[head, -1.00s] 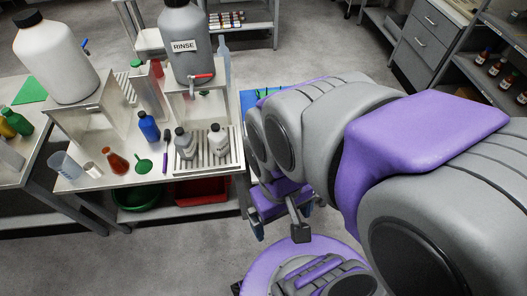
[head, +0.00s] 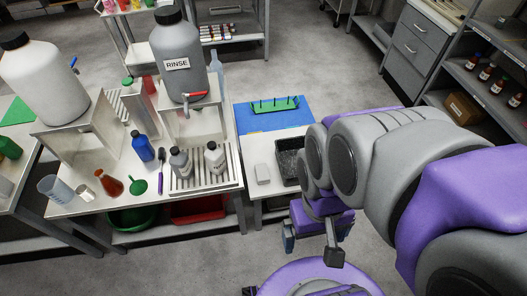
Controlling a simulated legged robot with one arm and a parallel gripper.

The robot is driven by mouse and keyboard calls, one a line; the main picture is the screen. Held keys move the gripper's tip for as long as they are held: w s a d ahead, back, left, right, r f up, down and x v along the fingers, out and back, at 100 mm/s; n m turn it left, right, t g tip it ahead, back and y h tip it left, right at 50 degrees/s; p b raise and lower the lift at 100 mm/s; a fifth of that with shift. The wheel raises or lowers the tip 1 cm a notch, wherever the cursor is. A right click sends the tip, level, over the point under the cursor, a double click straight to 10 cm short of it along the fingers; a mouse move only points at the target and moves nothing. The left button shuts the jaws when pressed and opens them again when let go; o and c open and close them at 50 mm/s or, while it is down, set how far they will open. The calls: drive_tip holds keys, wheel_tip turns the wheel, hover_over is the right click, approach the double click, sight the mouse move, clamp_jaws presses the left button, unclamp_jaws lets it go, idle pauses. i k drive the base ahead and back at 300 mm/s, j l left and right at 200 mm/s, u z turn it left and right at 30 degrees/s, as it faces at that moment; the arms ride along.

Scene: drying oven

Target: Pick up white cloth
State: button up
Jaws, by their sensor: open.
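A small folded white piece (head: 262,173), which looks like the white cloth, lies on the pale table (head: 258,150) left of a black tray. My gripper (head: 316,236) hangs in front of that table's front edge, lower and to the right of the cloth. Its fingers are spread apart with nothing visible between them. The cloth is in full view and apart from the gripper.
A black tray (head: 288,163) sits right of the cloth, partly behind my arm. A blue mat (head: 262,119) with a green rack (head: 274,105) lies behind. The left bench holds a RINSE jug (head: 180,60), bottles (head: 142,147) and a slatted rack (head: 210,175). Floor in front is clear.

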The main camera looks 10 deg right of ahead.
sight(262, 176)
drive_tip(key=i+l+u, duration=0.2)
drive_tip(key=l+u, duration=0.15)
drive_tip(key=l, duration=0.4)
drive_tip(key=i+l+u, duration=0.15)
drive_tip(key=l+u, duration=0.25)
drive_tip(key=l, duration=0.35)
drive_tip(key=l+u, duration=0.35)
drive_tip(key=l, duration=0.45)
